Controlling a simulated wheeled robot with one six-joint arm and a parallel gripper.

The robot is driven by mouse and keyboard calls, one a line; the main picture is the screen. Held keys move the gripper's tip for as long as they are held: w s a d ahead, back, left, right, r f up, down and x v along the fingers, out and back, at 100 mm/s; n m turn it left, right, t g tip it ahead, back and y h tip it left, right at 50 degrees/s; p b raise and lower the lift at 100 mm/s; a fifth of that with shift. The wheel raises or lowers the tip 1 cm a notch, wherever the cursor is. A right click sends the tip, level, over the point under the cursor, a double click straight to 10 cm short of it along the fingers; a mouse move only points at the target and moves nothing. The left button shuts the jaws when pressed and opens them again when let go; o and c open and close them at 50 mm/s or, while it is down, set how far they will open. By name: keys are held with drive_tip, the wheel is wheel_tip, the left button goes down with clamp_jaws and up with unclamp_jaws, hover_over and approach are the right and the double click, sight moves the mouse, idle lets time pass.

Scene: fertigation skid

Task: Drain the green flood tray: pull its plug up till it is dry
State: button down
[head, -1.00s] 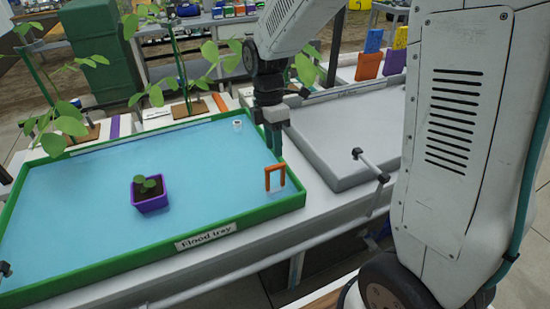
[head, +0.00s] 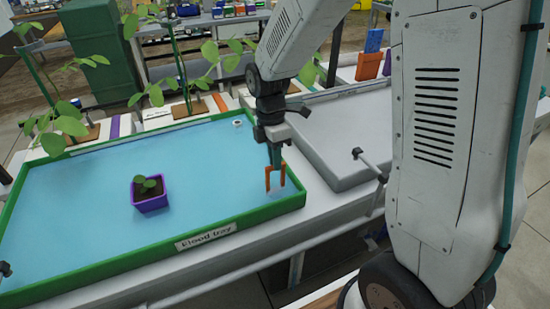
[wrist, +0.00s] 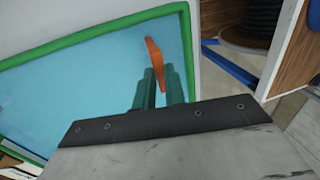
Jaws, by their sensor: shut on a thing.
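The green flood tray (head: 110,262) holds blue water across its floor and carries a "Flood tray" label on its front rim. The orange plug handle (head: 268,180) stands upright in the tray's right front corner; its lower part is hidden by the water. My gripper (head: 275,165) reaches down from above and is shut on the handle's top bar. In the wrist view the orange handle (wrist: 156,62) shows between the two green fingers (wrist: 160,90). I cannot tell whether the plug has left its seat.
A purple pot with a seedling (head: 150,203) stands in the water. A small white fitting (head: 238,124) is near the tray's back right. Tall plants stand behind.

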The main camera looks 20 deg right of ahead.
drive_tip(key=shift+w+r, duration=0.1)
drive_tip(key=shift+r, duration=1.55)
drive_tip(key=c, duration=1.5)
unclamp_jaws()
drive_tip(key=shift+o, duration=0.2)
wheel_tip(320, 180, up, 8)
drive_tip(key=w, duration=0.1)
drive_tip(key=shift+w+f, duration=0.15)
drive_tip(key=shift+w, duration=0.05)
drive_tip(key=s+d+r+m+t, duration=0.1)
drive_tip(key=s+r+m, duration=0.2)
drive_tip(key=s+m, duration=0.6)
drive_tip(key=s+d+r+m+t, duration=0.2)
drive_tip(key=s+m, duration=0.7)
drive_tip(key=s, duration=0.6)
drive_tip(key=shift+r+t, duration=0.3)
drive_tip(key=shift+r, duration=0.25)
